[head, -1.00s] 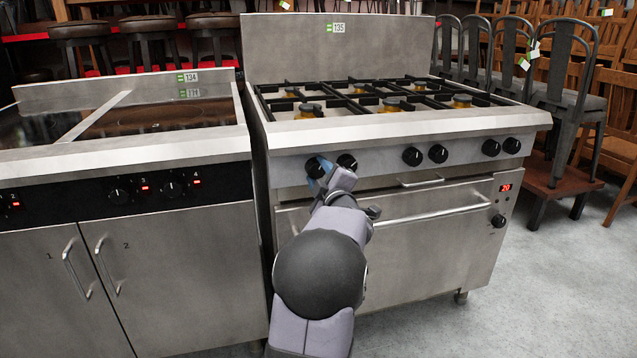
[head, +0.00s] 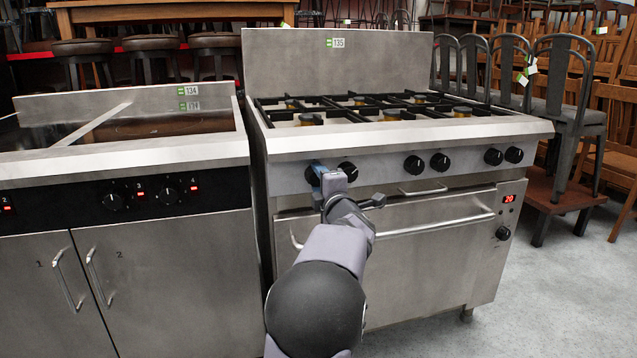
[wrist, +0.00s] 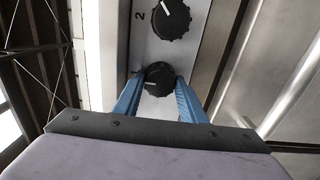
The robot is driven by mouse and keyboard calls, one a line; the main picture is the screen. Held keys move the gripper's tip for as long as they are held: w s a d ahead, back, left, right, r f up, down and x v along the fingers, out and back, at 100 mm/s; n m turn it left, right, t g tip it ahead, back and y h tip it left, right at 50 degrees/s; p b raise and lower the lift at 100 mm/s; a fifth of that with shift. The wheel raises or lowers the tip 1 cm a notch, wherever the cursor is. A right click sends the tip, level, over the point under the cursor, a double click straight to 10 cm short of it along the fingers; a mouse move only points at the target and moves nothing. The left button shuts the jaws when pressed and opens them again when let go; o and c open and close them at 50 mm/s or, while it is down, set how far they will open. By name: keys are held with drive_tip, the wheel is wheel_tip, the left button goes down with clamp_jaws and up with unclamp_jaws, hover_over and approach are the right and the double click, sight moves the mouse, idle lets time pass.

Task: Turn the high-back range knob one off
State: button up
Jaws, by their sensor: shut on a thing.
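The high-back range (head: 390,50) with tag 135 stands at the centre of the head view. Its knob one (head: 312,176) is the leftmost black knob on the front panel, partly hidden behind my gripper (head: 319,172). In the wrist view, knob one (wrist: 158,80) sits between the two blue fingertips of my gripper (wrist: 160,82), which are shut on its sides. Its white mark points left, toward the label side. Knob two (wrist: 171,18), with a "2" beside it, is just above in that view, its mark pointing up and left.
Knob two (head: 347,171) is close to the right of my gripper. The oven handle (head: 430,226) crosses below the panel. A range with tag 134 (head: 150,160) stands close on the left. Metal chairs (head: 560,80) stand at the right. The floor (head: 560,290) at front right is clear.

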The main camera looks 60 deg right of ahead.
drive_tip(key=shift+r, duration=0.1)
drive_tip(key=o, duration=1.1)
drive_tip(key=shift+c, duration=0.2)
drive_tip(key=v, duration=0.7)
drive_tip(key=shift+p, duration=0.45)
drive_tip(key=shift+s+a, duration=0.1)
